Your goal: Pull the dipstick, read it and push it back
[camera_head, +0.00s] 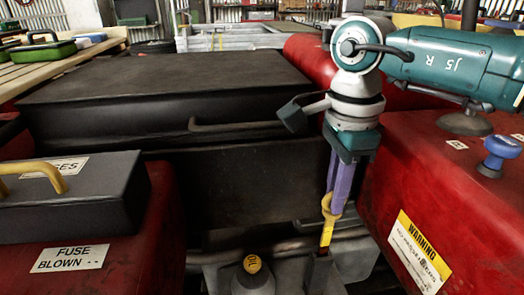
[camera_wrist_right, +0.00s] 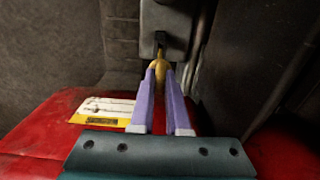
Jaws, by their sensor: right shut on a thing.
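The yellow dipstick (camera_head: 327,232) is upright between the red bodies, above a grey engine part (camera_head: 320,272). My right gripper (camera_head: 331,205) points down, and its purple fingers are shut on the dipstick's yellow handle. In the right wrist view the fingers (camera_wrist_right: 161,72) close on the yellow handle (camera_wrist_right: 159,66), in front of a grey block with a dark slot (camera_wrist_right: 168,28). The dipstick's lower end meets the grey part, and how deep it sits is hidden. My left gripper is not in view.
A yellow oil cap (camera_head: 252,264) is left of the dipstick. A dark fuse box (camera_head: 75,200) is on the left red body. A blue knob (camera_head: 502,148) and a warning label (camera_head: 419,252) are on the right red body.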

